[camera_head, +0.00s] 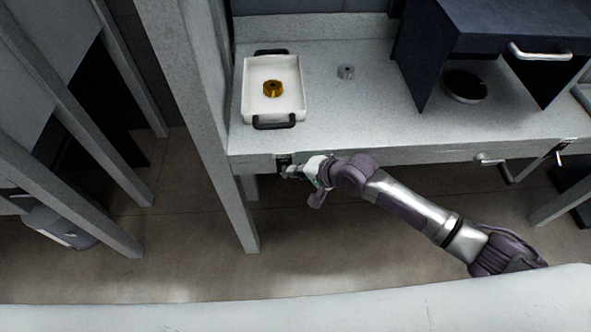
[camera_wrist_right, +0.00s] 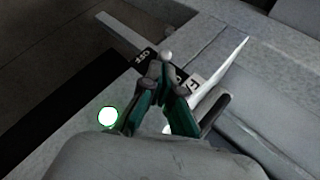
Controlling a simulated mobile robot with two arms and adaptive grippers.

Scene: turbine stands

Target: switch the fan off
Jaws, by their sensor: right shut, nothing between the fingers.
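The fan switch (camera_head: 283,160) is a small dark plate on the front edge of the bench, below the white tray. My right gripper (camera_head: 292,171) is at this plate, its fingers shut and empty. In the right wrist view, the green-sided fingers (camera_wrist_right: 168,78) meet in front of a black label plate (camera_wrist_right: 146,58), whose lettering seems to read OFF. A small pale round knob (camera_wrist_right: 166,55) shows right at the fingertips; I cannot tell whether they touch it. The fingers partly hide the plate and a second label beginning with F. The fan itself cannot be made out. My left gripper is out of view.
A white tray (camera_head: 249,103) with dark handles holds a golden part (camera_head: 273,88). A small grey part (camera_head: 346,72) stands on the bench (camera_head: 350,120). A dark hood (camera_head: 500,35) stands at the right. A round light (camera_wrist_right: 107,117) with a green rim glows beside the fingers.

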